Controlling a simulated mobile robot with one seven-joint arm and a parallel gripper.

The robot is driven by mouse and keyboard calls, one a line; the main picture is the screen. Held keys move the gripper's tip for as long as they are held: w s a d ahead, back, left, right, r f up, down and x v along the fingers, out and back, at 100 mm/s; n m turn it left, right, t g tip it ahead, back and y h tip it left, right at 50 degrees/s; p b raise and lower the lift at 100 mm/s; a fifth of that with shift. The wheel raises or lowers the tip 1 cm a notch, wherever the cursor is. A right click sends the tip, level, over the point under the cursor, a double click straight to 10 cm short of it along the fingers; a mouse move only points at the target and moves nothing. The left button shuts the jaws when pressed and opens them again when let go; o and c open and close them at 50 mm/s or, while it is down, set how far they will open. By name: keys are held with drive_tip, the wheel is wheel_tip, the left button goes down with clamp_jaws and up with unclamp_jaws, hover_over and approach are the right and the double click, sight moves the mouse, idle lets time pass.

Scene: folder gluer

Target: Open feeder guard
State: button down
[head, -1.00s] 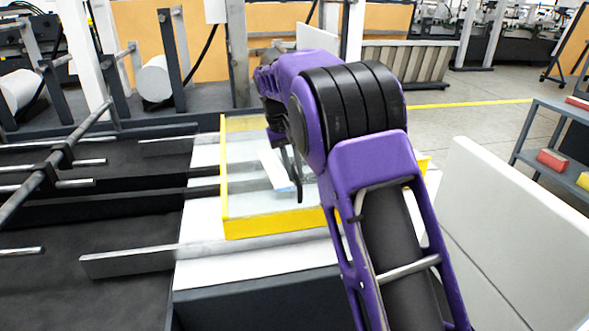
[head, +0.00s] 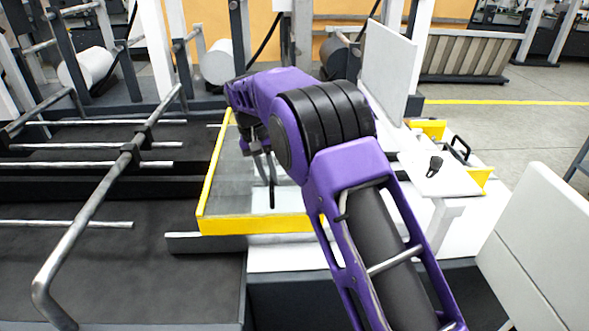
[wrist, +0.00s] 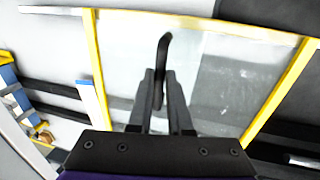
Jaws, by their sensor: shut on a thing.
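The feeder guard is a clear panel in a yellow frame (head: 255,225). In the head view it lies left of centre over the feeder bed, beside and partly behind my arm. In the wrist view its yellow frame (wrist: 97,60) runs down both sides of the clear panel. A black upright handle (wrist: 164,48) rises from the panel. My gripper (wrist: 161,88) is shut on this handle, with a finger on each side. In the head view my gripper (head: 265,165) is above the panel, partly hidden by my wrist.
A white block with a black knob (head: 435,167) and yellow brackets (head: 425,128) stands right of my arm. A long bent metal rail (head: 95,215) crosses the dark bed at left. A tilted white panel (head: 545,250) stands at right. Grey floor shows behind it.

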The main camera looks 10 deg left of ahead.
hover_over(249, 198)
idle(0.3)
drive_tip(key=c, duration=0.8)
unclamp_jaws()
drive_tip(key=shift+a, duration=0.1)
drive_tip(key=shift+c, duration=0.2)
drive_tip(key=shift+r, duration=0.15)
wheel_tip(249, 198, up, 12)
drive_tip(key=a, duration=0.2)
drive_tip(key=shift+s+f, duration=0.2)
drive_tip(key=shift+f, duration=0.05)
drive_tip(key=shift+a, duration=0.1)
